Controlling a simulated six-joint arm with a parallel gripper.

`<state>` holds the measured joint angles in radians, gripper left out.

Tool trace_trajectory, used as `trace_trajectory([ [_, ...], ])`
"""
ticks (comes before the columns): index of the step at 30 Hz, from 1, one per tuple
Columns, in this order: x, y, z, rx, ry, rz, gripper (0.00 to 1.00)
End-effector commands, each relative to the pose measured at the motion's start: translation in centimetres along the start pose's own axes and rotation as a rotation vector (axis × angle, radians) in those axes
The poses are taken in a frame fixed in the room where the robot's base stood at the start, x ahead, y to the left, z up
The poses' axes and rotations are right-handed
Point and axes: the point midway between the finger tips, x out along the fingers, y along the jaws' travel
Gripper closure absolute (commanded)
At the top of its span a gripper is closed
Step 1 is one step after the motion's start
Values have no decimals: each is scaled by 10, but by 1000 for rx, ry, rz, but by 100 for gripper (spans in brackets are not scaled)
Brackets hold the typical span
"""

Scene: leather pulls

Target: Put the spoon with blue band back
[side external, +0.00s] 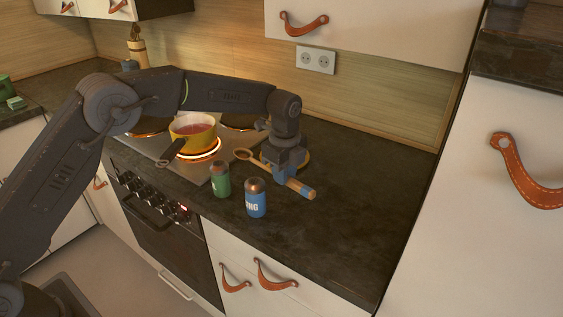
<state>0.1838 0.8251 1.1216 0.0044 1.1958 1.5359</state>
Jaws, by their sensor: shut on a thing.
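A wooden spoon with a blue band (298,186) is held over the counter right of the stove, in the side external view. Its bowl points to the upper left and its handle end to the lower right. My gripper (279,167) points down and is shut on the spoon's handle, between bowl and band. The fingertips are partly hidden, and I cannot tell how high the spoon is above the counter. A yellow rounded thing (304,158) shows just behind my gripper, mostly hidden by it.
A green can (220,182) and a blue can (256,200) stand in front of the spoon. A yellow pot (195,137) with red contents sits on a glowing burner to the left. The dark counter (350,205) is clear to the right. A utensil holder (137,52) stands at the back.

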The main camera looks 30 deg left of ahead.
Motion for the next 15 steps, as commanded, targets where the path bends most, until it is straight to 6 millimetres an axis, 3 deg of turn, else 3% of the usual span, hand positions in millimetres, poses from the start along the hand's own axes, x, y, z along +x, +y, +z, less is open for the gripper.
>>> trace_trajectory([
  [6,25,1,0,0,1,3,100],
  [15,46,0,0,0,2,-1,100],
])
